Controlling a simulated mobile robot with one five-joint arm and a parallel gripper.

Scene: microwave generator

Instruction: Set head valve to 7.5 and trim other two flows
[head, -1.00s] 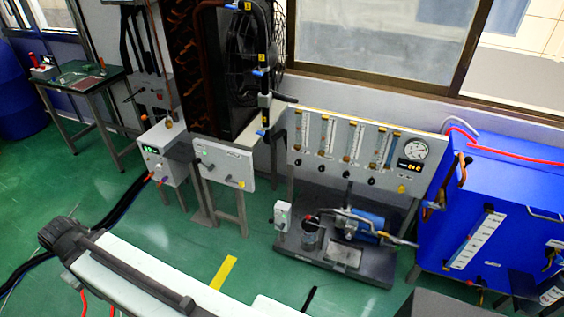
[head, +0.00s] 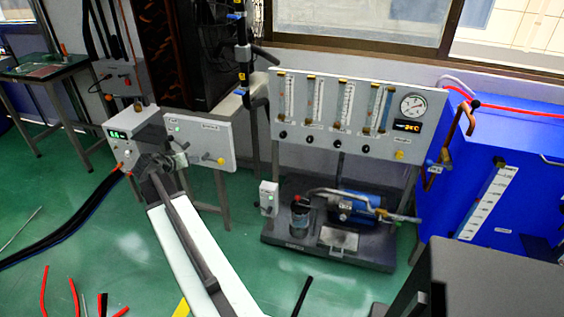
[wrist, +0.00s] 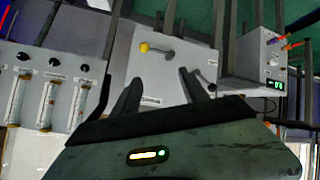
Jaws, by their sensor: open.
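A grey flow panel (head: 345,120) with several upright flow tubes stands at the back right in the head view. Black knobs (head: 309,139) sit below the tubes; which one is the head valve I cannot tell. The tube scales are too small to read. Part of this panel also shows upside down at the left of the wrist view (wrist: 62,80). My gripper (head: 166,163) is in front of a smaller white panel (head: 200,143), left of the flow panel. In the wrist view my gripper (wrist: 160,88) has its fingers apart, nothing between them, over that smaller panel.
A box with a green display (head: 125,140) stands just left of my gripper. A round gauge (head: 413,105) and orange display (head: 407,126) are on the flow panel. A pump base (head: 290,248) stands below it, and a blue tank (head: 510,165) is at right. Cables lie on the floor.

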